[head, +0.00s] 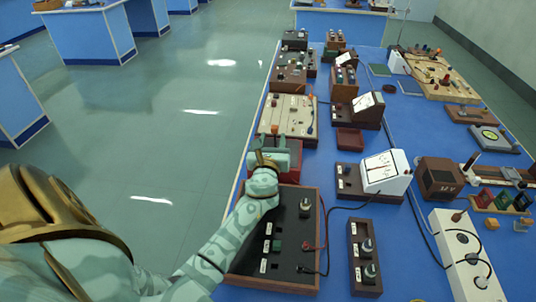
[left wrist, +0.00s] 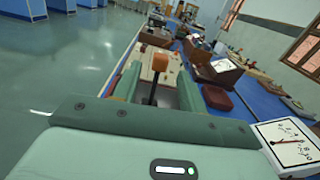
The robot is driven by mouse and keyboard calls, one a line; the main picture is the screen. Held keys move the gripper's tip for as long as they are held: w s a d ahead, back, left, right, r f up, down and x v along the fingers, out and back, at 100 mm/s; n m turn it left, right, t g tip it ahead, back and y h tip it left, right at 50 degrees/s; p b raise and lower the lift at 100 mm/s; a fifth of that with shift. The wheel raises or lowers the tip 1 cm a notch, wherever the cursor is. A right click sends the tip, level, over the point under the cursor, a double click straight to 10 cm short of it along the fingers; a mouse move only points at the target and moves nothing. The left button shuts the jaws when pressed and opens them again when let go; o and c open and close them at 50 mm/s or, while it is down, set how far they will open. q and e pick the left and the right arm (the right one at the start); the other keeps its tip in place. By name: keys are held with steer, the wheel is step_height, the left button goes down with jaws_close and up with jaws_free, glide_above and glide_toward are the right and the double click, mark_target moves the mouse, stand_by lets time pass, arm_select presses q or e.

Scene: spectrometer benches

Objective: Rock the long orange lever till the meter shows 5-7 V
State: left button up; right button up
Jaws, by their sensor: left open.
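The long orange lever shows in the left wrist view as an orange knob (left wrist: 155,37) on a dark stem. In the head view its orange tip (head: 274,129) is small, above a red box (head: 290,147) partly hidden by my gripper. My left gripper (head: 262,152) is open at the lever. In the left wrist view its green fingers (left wrist: 158,85) stand on either side of the stem; I cannot tell whether they touch it. The white meter (head: 383,172) stands to the right; its dial and red needle show in the left wrist view (left wrist: 290,145), too small to read surely. My right gripper is not in view.
A dark box with knobs and leads (head: 284,230) lies beneath my left forearm on the blue bench. A wooden board (head: 290,115) lies beyond the lever. A small dark red tray (head: 350,138) sits right of it. The floor left of the bench is clear.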

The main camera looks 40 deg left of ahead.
arm_select(q)
steer(key=v, duration=0.9)
stand_by(1.4)
steer(key=shift+d+f, duration=0.1)
